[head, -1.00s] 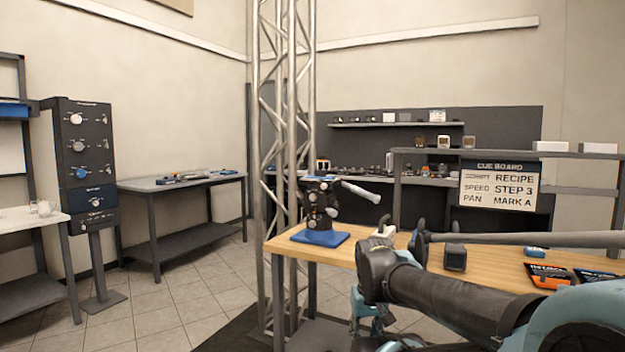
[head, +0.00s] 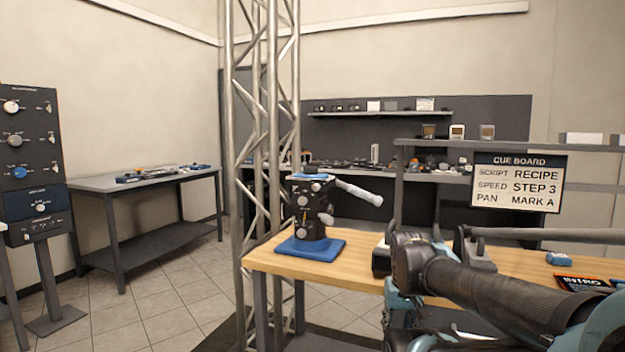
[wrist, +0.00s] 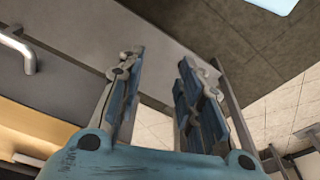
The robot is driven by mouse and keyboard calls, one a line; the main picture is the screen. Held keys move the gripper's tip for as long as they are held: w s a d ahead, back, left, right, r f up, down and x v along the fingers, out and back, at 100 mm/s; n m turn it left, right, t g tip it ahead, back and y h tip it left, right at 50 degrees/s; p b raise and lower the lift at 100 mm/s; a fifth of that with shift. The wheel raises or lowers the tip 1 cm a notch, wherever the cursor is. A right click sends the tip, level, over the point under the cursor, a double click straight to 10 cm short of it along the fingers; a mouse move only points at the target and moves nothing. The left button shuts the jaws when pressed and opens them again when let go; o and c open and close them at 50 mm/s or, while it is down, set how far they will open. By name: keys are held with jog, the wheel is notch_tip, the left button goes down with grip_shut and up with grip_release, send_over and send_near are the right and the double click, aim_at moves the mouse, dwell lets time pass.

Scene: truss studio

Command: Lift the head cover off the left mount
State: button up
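A black camera mount (head: 308,208) with grey knobs and a light grey handle stands upright on a blue base (head: 325,246) at the left end of the wooden table. Which part of it is a head cover, if any, I cannot tell. My gripper (wrist: 160,62) is open and empty in the wrist view, its two blue-grey fingers apart with only wall and floor behind them. In the head view my arm is right of the mount, at the table's front edge, clear of it. A grey-black block (head: 478,252) stands behind my arm, partly hidden.
The wooden table (head: 345,268) has a bare strip between the mount and my arm. A metal truss (head: 245,180) rises just left of the table. A cue board (head: 517,183) hangs behind, right. Small packets lie at the table's right. A black knob console (head: 32,150) stands far left.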

jog(key=shift+o, duration=0.6)
jog(key=shift+s+r, duration=0.15)
jog(key=w+a+r+m+y, duration=0.1)
jog(key=w+a+r+m, duration=0.55)
jog(key=w+r, duration=0.8)
jog(key=w+a+r+m+y, duration=0.2)
jog(key=w+a+r+m, duration=0.5)
jog(key=r, duration=1.3)
jog(key=w+a+r+m+y, duration=0.1)
jog(key=w+a+r+m, duration=0.3)
jog(key=w+r+m, duration=0.9)
jog(key=n, duration=0.4)
send_near(310, 172)
jog(key=shift+w+a+f+g, duration=0.3)
jog(key=shift+w+a+f, duration=0.25)
jog(key=shift+w+f, duration=0.2)
jog(key=shift+w+x, duration=0.15)
jog(key=shift+x, duration=1.15)
jog(key=shift+w+x, duration=0.1)
jog(key=shift+x, duration=1.25)
jog(key=shift+d, duration=0.1)
grip_shut()
